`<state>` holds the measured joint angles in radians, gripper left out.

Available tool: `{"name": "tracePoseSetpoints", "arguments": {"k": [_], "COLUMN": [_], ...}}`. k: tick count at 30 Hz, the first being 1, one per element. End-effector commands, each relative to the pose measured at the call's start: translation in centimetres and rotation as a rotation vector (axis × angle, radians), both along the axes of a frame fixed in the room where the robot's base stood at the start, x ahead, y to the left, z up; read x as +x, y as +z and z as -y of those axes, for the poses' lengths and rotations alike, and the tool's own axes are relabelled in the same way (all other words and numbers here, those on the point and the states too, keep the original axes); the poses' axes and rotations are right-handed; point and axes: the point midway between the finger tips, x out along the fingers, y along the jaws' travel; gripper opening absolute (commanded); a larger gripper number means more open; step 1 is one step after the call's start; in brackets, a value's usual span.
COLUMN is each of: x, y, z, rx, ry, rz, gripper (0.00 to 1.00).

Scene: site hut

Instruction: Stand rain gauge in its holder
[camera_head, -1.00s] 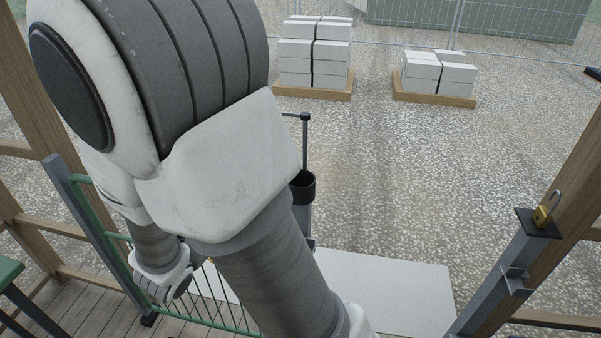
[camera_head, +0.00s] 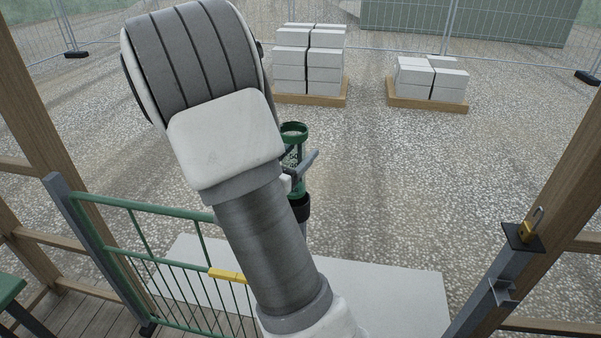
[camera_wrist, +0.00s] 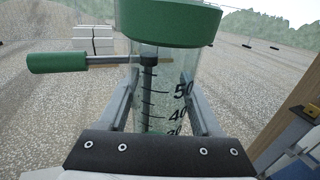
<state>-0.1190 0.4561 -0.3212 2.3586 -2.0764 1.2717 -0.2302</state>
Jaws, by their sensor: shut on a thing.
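The rain gauge (camera_head: 293,158) is a clear tube with a green rim and black numbers. It stands about upright in my gripper (camera_head: 301,172), which is shut on it. In the wrist view the gauge (camera_wrist: 165,32) rises between the two grey fingers of my gripper (camera_wrist: 160,92), and its scale faces me. The holder (camera_head: 301,208) is a black ring or cup in the head view, directly below the gauge. The gauge's lower end meets the ring in the picture; I cannot tell whether it is inside or just above it. My arm hides part of this area.
A green gate (camera_head: 140,213) with a yellow grip (camera_head: 228,275) stands left of my arm. A padlock (camera_head: 527,231) sits on the right post. Block stacks (camera_head: 309,62) stand far off on open gravel.

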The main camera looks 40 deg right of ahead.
Motion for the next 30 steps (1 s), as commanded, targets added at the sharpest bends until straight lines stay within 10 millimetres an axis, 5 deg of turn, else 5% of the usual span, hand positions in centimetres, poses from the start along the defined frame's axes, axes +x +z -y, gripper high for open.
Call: {"name": "tracePoseSetpoints", "arguments": {"k": [2, 21, 30], "x": [0.4, 0.4, 0.4], "y": [-0.3, -6.5, -7.0], "z": [1.3, 0.9, 0.9], "rx": [-0.002, -0.002, -0.001], "ry": [-0.002, 0.0, 0.0], "rz": [-0.004, -0.001, 0.001], "gripper": [0.06, 0.06, 0.06]}}
